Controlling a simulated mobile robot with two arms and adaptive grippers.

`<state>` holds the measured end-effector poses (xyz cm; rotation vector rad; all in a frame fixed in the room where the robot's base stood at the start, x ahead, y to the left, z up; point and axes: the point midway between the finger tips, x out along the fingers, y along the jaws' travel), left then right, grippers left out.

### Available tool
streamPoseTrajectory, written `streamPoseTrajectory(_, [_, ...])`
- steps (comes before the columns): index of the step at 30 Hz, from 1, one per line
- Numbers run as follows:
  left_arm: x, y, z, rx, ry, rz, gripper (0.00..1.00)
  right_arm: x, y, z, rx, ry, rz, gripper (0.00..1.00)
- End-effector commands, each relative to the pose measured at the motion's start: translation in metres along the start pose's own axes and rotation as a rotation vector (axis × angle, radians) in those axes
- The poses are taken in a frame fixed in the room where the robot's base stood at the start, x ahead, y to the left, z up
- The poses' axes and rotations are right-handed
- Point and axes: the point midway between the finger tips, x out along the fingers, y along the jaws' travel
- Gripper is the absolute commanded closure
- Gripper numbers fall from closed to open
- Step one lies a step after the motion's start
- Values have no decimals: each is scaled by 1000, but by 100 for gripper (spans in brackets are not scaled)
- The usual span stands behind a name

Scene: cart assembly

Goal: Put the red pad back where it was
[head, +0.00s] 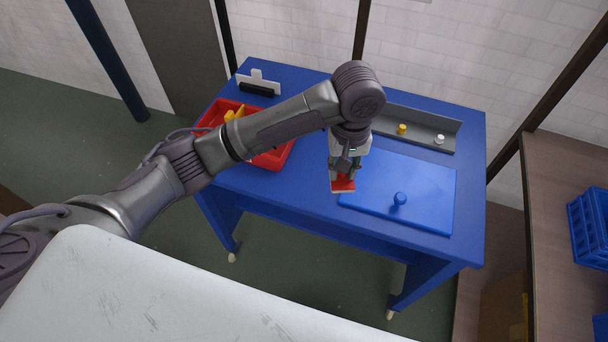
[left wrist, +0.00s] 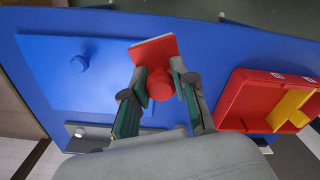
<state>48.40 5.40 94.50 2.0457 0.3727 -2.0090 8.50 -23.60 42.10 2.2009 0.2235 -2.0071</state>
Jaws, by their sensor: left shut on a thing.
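The red pad (head: 343,185) is a flat red plate with a pale lower edge, at the left edge of the blue board in the head view. In the left wrist view the red pad (left wrist: 154,50) has a round red knob (left wrist: 160,84) on it. My left gripper (head: 344,170) points down and is shut on this knob, with a finger on each side (left wrist: 158,88). I cannot tell whether the pad touches the table. The blue board (head: 430,190) lies flat and carries a blue knob (head: 399,199). My right gripper does not show.
A red bin (head: 270,160) with yellow parts stands on the blue table (head: 300,190), left of the gripper. A grey tray (head: 425,128) holds a yellow knob (head: 402,129) and a white knob (head: 439,139). A white card in a black holder (head: 257,89) stands at the back left.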

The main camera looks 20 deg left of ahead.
Motion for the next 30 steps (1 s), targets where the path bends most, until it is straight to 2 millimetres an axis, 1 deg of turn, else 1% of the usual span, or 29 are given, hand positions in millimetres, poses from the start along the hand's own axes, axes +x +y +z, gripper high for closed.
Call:
streamPoseTrajectory(1, [7, -12, -8, -7, -1, -7, 100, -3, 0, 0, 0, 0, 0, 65])
streamPoseTrajectory(6, [30, -42, -34, -6, 0, -7, 100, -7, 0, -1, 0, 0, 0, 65])
streamPoseTrajectory(9, [43, -57, -46, -4, 0, -6, 100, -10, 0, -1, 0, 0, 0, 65])
streamPoseTrajectory(12, [52, -68, -56, -2, -1, -3, 100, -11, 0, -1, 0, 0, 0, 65])
streamPoseTrajectory(17, [61, -75, -62, 1, -1, -2, 100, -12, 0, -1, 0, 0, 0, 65])
streamPoseTrajectory(25, [95, -75, -61, 2, -1, -3, 100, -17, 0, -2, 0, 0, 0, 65])
streamPoseTrajectory(27, [99, -75, -61, 3, 0, -2, 100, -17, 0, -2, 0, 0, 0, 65])
streamPoseTrajectory(30, [100, -75, -61, 3, 1, 0, 100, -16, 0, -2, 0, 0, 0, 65])
